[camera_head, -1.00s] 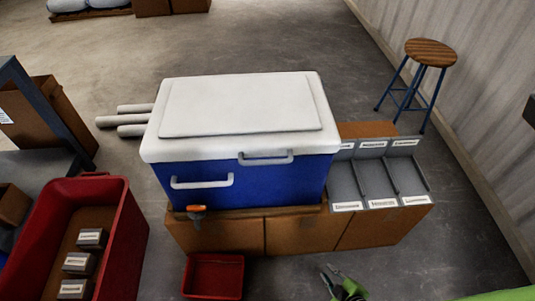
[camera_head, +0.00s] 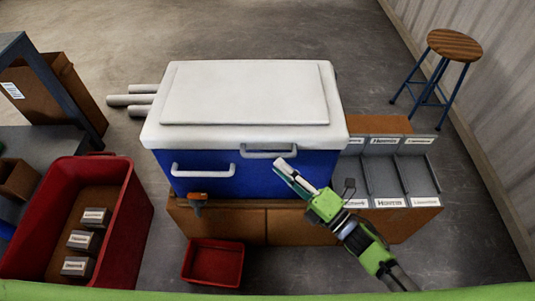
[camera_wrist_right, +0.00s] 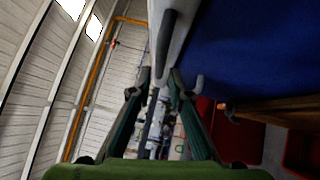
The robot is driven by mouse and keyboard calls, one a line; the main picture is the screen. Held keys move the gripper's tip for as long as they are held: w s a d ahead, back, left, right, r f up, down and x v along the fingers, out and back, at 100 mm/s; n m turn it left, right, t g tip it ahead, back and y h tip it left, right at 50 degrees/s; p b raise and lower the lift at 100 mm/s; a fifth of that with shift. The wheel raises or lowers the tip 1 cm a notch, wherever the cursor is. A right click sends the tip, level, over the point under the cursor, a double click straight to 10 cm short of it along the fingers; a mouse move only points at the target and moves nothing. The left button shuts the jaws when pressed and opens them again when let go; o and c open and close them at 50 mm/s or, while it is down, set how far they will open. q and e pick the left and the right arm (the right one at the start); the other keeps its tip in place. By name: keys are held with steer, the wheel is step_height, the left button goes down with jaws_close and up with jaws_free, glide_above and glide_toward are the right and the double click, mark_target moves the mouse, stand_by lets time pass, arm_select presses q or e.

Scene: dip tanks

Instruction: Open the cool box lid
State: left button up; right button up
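The cool box (camera_head: 250,172) is blue with a white lid (camera_head: 245,95); the lid is shut. A grey lid handle (camera_head: 268,150) is on its front edge, and a white handle (camera_head: 203,171) is on the box front to the left. My right gripper (camera_head: 284,168) is just below and in front of the lid handle. In the right wrist view, my right gripper (camera_wrist_right: 159,75) is open, and the lid handle (camera_wrist_right: 167,45) lies at or just beyond the gap between its fingertips. I cannot tell whether they touch. My left gripper is not in view.
The cool box stands on a brown cabinet (camera_head: 235,225). Grey labelled trays (camera_head: 385,180) are to its right, a red crate (camera_head: 130,215) to its left and a red bin (camera_head: 214,265) in front. A stool (camera_head: 455,45) stands by the wall.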

mark_target(267, 155)
steer(key=x, duration=0.6)
steer(key=shift+w, duration=0.15)
steer(key=shift+c, duration=0.4)
jaws_close()
